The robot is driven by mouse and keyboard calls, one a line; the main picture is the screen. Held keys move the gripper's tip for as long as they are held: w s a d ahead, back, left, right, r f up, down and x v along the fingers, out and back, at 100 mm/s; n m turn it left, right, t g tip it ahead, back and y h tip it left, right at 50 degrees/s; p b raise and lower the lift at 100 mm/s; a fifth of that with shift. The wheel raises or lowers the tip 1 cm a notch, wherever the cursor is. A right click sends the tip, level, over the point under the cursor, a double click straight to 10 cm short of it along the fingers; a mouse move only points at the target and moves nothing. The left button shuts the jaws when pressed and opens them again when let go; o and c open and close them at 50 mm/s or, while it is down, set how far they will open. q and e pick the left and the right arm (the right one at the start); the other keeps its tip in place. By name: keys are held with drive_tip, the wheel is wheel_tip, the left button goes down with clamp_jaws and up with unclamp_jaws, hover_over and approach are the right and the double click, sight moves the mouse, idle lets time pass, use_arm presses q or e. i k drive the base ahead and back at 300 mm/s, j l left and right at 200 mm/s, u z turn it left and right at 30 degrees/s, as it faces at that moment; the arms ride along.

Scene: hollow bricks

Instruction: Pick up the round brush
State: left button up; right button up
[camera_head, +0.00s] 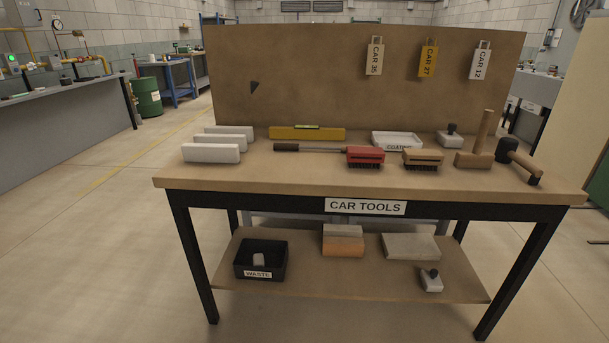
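No brush on the table is clearly round at this size. A long thin dark tool (315,149) with a brown grip lies on the tabletop, its right end close to a red brush (365,155). The red brush has dark bristles facing down. A tan brush (423,157), also bristles down, sits to its right. A small grey piece with a dark knob (450,134) stands behind them. A similar knobbed piece (432,281) is on the lower shelf. Neither of my grippers shows in the head view.
The table (260,182) also holds white bars (211,153), a yellow level (306,133), a white coating tray (397,139), a wooden piece with an upright handle (474,159) and a black-headed mallet (507,150). A backboard (320,75) stands behind. The lower shelf holds a waste bin (261,259). The front strip is clear.

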sight(276, 146)
drive_tip(key=z, duration=4.9)
drive_tip(key=l+u, duration=0.1)
drive_tip(key=u, duration=4.75)
drive_tip(key=i+j, duration=0.1)
drive_tip(key=i, duration=0.75)
drive_tip(key=l+z, duration=0.05)
